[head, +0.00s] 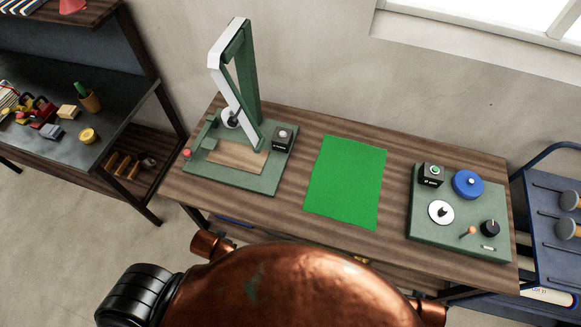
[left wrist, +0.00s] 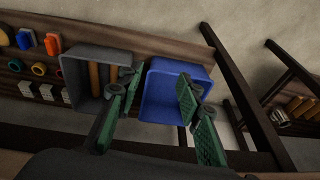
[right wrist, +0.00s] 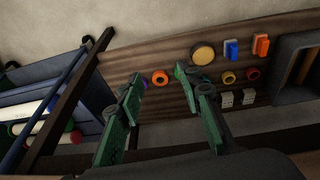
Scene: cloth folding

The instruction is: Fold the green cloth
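The green cloth (head: 346,184) lies flat and spread out in the middle of the wooden table in the head view. It looks like an unfolded rectangle. Neither gripper is in the head view, and neither is at the cloth. My left gripper (left wrist: 162,92) shows in the left wrist view with its fingers apart and nothing between them. My right gripper (right wrist: 158,80) shows in the right wrist view, also with fingers apart and empty. Both wrist views look at a lower shelf, and the cloth is in neither.
On the wooden table (head: 291,210), a green board with a tall upright frame (head: 240,85) stands left of the cloth. A panel with knobs (head: 423,233) lies to its right. The lower shelf holds a blue bin (left wrist: 156,98) and a grey bin (left wrist: 77,75). A blue cart (head: 545,230) stands at right.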

